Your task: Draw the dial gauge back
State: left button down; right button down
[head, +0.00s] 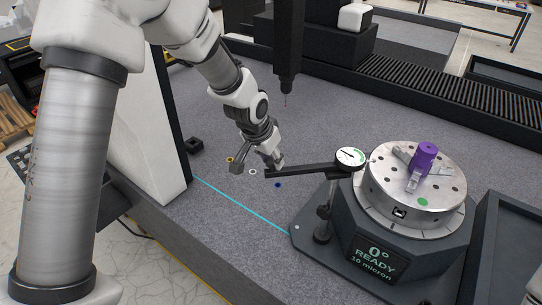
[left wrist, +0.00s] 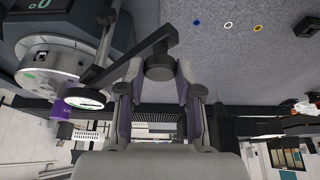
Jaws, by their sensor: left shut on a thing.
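The dial gauge (head: 351,157) has a round white face and sits at the end of a black bar (head: 308,170) on an upright post (head: 324,212). Its face also shows in the left wrist view (left wrist: 84,98). My left gripper (head: 264,163) is shut on the round knob (left wrist: 159,66) at the bar's near end. The gauge is beside a round metal chuck (head: 388,190), whose jaws hold a purple part (head: 426,156). I cannot tell whether the gauge's tip touches anything. My right gripper is not in view.
The chuck stands on a dark base with a screen (head: 375,258) reading 0°, READY, 10 micron. A black spindle with a thin probe (head: 286,90) hangs behind my left gripper. Yellow (head: 230,159), white (head: 253,171) and blue (head: 278,184) marks lie on the grey granite.

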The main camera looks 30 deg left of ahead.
pick_arm(q)
jog(key=shift+s+a+f, duration=0.1)
jog(key=shift+s+a, duration=0.05)
jog(key=shift+s, duration=0.1)
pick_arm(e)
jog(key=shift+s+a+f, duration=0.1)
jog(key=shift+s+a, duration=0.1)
pick_arm(q)
jog(key=c, duration=0.9)
grip_release()
jog(key=shift+o, duration=0.5)
jog(key=shift+a, duration=0.3)
jog(key=shift+d+r, duration=0.1)
jog(key=shift+r, duration=0.25)
jog(key=v, duration=1.1)
jog(key=shift+s, duration=0.15)
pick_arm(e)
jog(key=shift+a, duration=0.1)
